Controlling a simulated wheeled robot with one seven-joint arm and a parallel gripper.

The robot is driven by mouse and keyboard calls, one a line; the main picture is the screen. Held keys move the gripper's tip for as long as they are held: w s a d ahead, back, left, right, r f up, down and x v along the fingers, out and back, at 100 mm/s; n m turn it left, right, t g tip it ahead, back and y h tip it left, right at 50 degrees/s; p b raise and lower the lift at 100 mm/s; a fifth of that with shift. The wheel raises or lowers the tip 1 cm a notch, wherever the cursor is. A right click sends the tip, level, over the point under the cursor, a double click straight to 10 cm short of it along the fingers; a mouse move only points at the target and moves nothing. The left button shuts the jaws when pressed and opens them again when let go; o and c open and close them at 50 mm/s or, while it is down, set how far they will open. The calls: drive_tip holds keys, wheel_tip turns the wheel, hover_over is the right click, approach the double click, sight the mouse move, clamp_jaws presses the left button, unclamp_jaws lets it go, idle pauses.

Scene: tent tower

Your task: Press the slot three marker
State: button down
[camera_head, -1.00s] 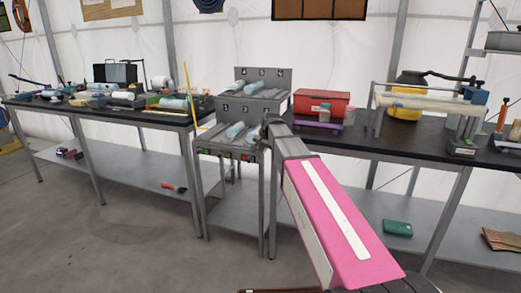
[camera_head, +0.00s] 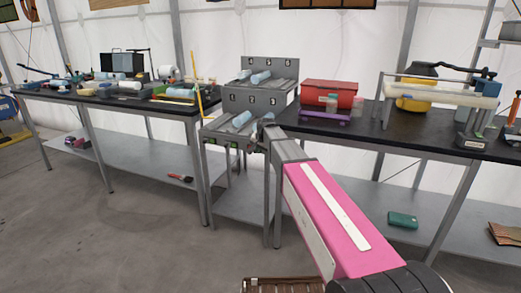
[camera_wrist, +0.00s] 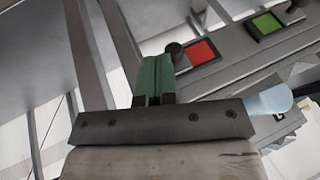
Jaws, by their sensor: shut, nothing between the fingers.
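A grey two-tier slotted rack (camera_head: 268,102) stands between the two benches. Small number plates sit above its slots, too small to read surely. Light blue cylinders (camera_head: 241,120) lie in some slots. In the wrist view, a red square marker (camera_wrist: 202,52) and a green square marker (camera_wrist: 266,24) sit along the rack's front edge, each with a black knob beside it. Which slot each belongs to cannot be told. My gripper (camera_wrist: 154,66) is shut and empty, its green fingertips just left of the red marker; contact cannot be told. In the head view, my arm largely hides the rack's lower right.
A black-topped bench (camera_head: 150,103) with tools and bottles stands left. Another bench (camera_head: 372,133) stands right, with a red box (camera_head: 330,94) and a yellow container (camera_head: 415,101). The grey floor is clear at left.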

drive_tip(key=a, duration=0.1)
drive_tip(key=w+a, duration=0.1)
drive_tip(key=a, duration=0.1)
drive_tip(key=shift+w+a, duration=0.3)
drive_tip(key=shift+a, duration=0.1)
drive_tip(key=d+v, duration=0.3)
drive_tip(key=v, duration=1)
drive_tip(key=shift+s+f, duration=0.2)
drive_tip(key=shift+f, duration=0.2)
